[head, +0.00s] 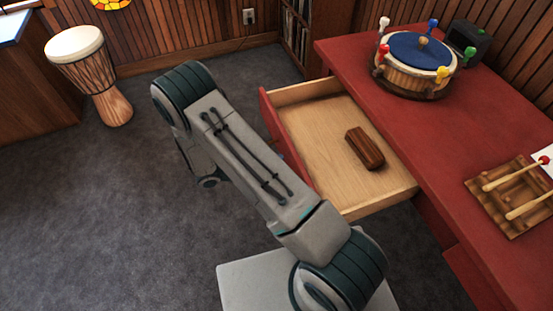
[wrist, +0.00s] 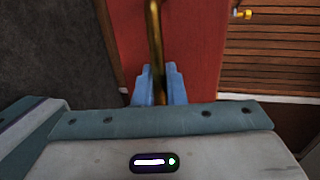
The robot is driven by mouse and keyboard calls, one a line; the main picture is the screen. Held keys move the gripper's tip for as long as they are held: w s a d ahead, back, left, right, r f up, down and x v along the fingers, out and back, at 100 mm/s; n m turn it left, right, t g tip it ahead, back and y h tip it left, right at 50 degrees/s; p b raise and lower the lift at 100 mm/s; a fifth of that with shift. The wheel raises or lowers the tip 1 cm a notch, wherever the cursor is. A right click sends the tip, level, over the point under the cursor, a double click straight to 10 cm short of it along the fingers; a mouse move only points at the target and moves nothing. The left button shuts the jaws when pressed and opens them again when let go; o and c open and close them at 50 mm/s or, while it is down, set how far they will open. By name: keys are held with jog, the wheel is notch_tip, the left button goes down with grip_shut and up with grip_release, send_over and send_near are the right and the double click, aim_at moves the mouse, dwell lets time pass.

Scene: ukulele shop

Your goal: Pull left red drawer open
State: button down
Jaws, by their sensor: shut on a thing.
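The left red drawer (head: 340,139) stands well open from the red desk (head: 435,140) in the head view. Its pale wooden inside shows, and a brown wooden block (head: 364,148) lies in it. In the wrist view the red drawer front (wrist: 195,50) is straight ahead. A brass handle (wrist: 155,40) runs down it between the blue fingers of my gripper (wrist: 158,85), which are shut on it. In the head view my arm crosses in front of the drawer, and my gripper and the handle are hidden.
On the desk stand a round drum-like piece with a blue top (head: 418,52) and a bamboo tray (head: 515,200) with mallets. A djembe drum (head: 90,75) stands at the back left. Grey carpet (head: 95,210) lies clear at left.

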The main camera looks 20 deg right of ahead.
jog(key=c, duration=1.6)
grip_release()
jog(key=shift+c, duration=0.2)
jog(key=v, duration=1.3)
jog(key=shift+a+b, duration=0.35)
jog(key=shift+a, duration=0.05)
jog(key=shift+s, duration=0.1)
